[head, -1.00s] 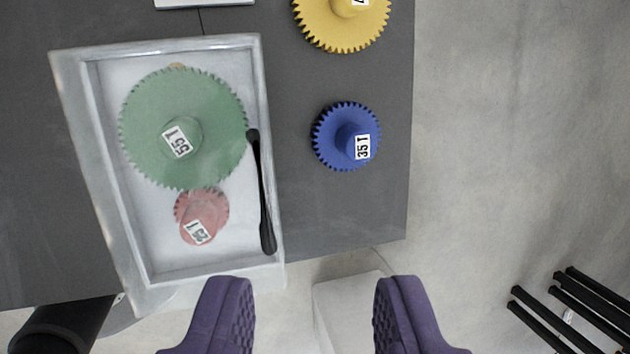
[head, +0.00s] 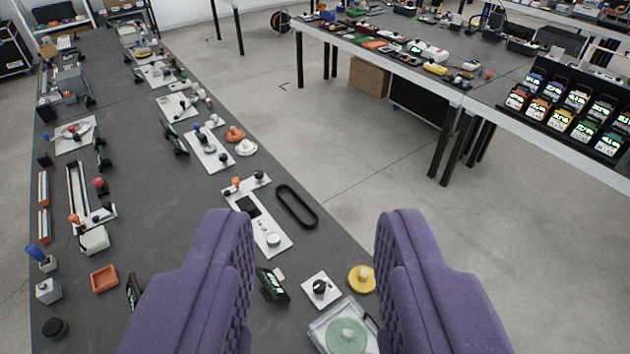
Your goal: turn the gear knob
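My gripper (head: 314,225) is open and empty, its two purple fingers wide apart above the table. Between the fingers lie a yellow gear (head: 362,279) with a raised hub and a tray (head: 318,330) holding a green gear (head: 346,337), at the bottom of the view. A small white plate with a black knob (head: 320,287) sits to the left of the yellow gear. I cannot tell which of these is the gear knob. The blue and red gears are not in view now. The fingers appear apart from all of these.
A second table (head: 440,85) with parts stands to the right. Open floor (head: 340,150) lies between them.

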